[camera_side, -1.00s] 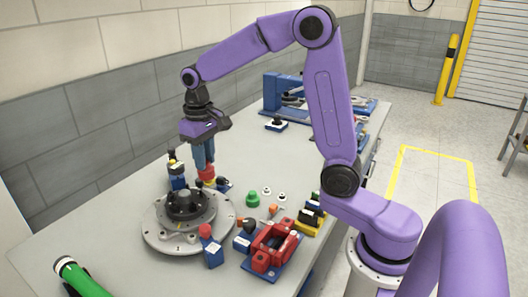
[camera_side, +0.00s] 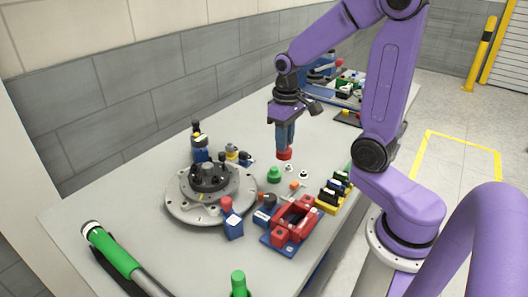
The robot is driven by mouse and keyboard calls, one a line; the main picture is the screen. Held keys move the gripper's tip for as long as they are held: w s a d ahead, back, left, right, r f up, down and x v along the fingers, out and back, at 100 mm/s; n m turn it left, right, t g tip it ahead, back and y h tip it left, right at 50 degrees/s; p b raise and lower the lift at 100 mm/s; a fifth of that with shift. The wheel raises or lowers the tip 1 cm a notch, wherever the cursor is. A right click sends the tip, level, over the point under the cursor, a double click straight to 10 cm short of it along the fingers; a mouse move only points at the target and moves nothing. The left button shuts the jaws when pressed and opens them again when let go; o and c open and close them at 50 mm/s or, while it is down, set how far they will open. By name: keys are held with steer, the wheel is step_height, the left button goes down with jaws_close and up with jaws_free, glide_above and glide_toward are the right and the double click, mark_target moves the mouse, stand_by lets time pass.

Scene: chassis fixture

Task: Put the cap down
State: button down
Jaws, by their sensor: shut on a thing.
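My gripper (camera_side: 285,147) points straight down near the middle of the table and is shut on a red cap (camera_side: 284,155). The cap shows just below the fingertips. It appears to be above the tabletop, behind a green knob-like piece (camera_side: 274,175); the exact gap below it is hard to tell. The round grey chassis fixture (camera_side: 181,207) with a dark hub lies to the left of my gripper. A small yellow piece (camera_side: 231,151) stands behind the fixture, with nothing red on it.
Two small white pieces (camera_side: 303,173) lie right of the green piece. A green-and-silver tool (camera_side: 112,251) lies front left.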

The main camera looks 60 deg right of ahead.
steer(key=w+f, duration=0.2)
steer(key=w, duration=0.1)
steer(key=w+d+f, duration=0.1)
steer(key=w+f, duration=0.2)
steer(key=w+d+f, duration=0.1)
steer(key=w+f, duration=0.1)
steer(key=w, duration=0.1)
steer(key=shift+w+f, duration=0.35)
steer(key=shift+f, duration=0.05)
steer(key=shift+w+f, duration=0.2)
steer(key=shift+f, duration=1.6)
steer(key=shift+f, duration=0.15)
steer(key=c, duration=0.9)
jaws_free()
steer(key=shift+c, duration=0.2)
